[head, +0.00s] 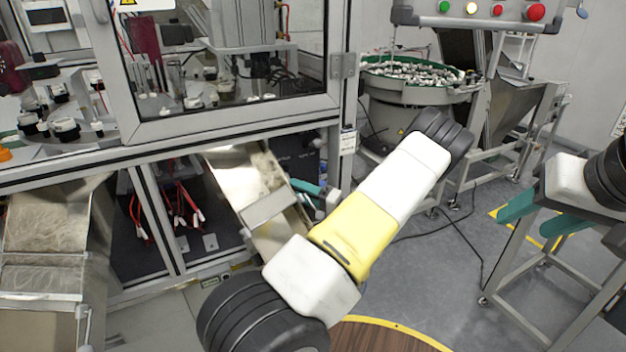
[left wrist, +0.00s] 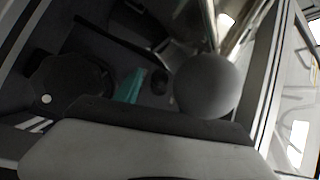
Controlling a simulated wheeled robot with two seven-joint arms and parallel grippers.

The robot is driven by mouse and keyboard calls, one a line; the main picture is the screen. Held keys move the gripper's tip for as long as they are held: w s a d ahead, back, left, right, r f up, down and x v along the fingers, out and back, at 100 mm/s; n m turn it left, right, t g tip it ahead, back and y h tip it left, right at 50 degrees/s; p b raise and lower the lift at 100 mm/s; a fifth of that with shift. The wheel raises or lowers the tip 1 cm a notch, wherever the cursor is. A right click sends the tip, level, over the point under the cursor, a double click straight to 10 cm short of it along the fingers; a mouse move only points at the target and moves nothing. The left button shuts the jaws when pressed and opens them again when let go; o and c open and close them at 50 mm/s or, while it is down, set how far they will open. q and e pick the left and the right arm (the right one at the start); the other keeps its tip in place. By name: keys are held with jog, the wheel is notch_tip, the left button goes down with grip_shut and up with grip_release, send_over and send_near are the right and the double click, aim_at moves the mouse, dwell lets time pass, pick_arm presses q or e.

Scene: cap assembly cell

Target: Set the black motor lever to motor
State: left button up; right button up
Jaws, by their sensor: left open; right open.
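I cannot make out the black motor lever for certain in either view. In the left wrist view a dark grey round knob-like shape (left wrist: 206,85) is close to the camera; I cannot tell whether it belongs to the lever. My left gripper (head: 308,194) is open, with teal fingers, at the machine's lower opening in the head view, partly hidden behind my own arm. One teal finger (left wrist: 130,87) shows in the left wrist view, beside the round shape and apart from it in the picture. My right gripper (head: 540,216) is open and empty at the far right, over the floor.
A metal chute (head: 245,180) stands in the machine's lower opening beside my left gripper. The machine frame's upright post (head: 343,80) is nearby. A round feeder bowl (head: 415,88) full of parts and a button panel (head: 478,12) are behind.

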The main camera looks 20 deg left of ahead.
pick_arm(q)
jog(key=shift+w+a+r, duration=0.15)
jog(key=shift+a, duration=1.15)
grip_shut()
dwell(0.5)
